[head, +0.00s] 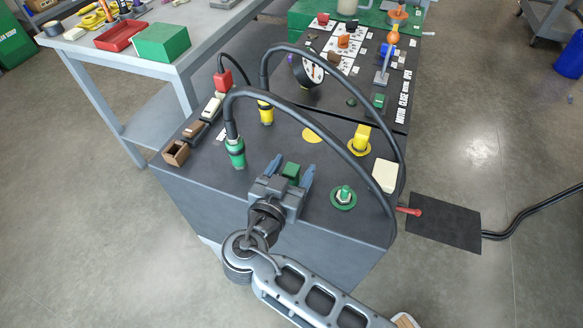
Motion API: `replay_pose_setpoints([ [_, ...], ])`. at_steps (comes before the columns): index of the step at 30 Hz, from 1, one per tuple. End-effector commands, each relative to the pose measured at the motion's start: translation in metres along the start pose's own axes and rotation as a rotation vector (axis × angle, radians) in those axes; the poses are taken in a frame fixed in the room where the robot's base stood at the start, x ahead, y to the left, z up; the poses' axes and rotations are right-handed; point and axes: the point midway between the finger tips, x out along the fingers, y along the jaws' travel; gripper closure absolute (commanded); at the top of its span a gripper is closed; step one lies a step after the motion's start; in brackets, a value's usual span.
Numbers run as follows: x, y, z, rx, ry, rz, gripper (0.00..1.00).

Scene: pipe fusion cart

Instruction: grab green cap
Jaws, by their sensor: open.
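A small green block-shaped cap (291,170) shows between the two blue-grey fingers of my gripper (290,173), above the dark cart top. The fingers are apart, with the cap between or just beyond them. I cannot tell whether they touch it. The gripper body hides the cap's lower part. A round green fitting (343,197) with a pale green stub sits on the cart top to the right of my gripper. A green cable plug (236,153) stands upright to the left.
Two black cables (310,103) arch over the cart top (285,135). A yellow fitting (361,140) and a cream block (385,175) stand at right, a yellow plug (265,113) at back left. A grey table (90,55) stands beyond.

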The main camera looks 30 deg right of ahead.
Motion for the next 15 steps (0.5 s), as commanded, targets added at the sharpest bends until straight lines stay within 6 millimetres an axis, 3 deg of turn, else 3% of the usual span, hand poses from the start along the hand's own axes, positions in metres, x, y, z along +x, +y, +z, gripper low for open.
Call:
replay_pose_setpoints([
  [4,0.0132,-0.0001,-0.0011,0.0,0.0,0.001,0.35],
  [11,0.0149,-0.0002,-0.0002,0.001,0.0,-0.001,0.35],
  [15,0.0147,-0.0002,-0.0002,0.001,0.0,-0.001,0.46],
])
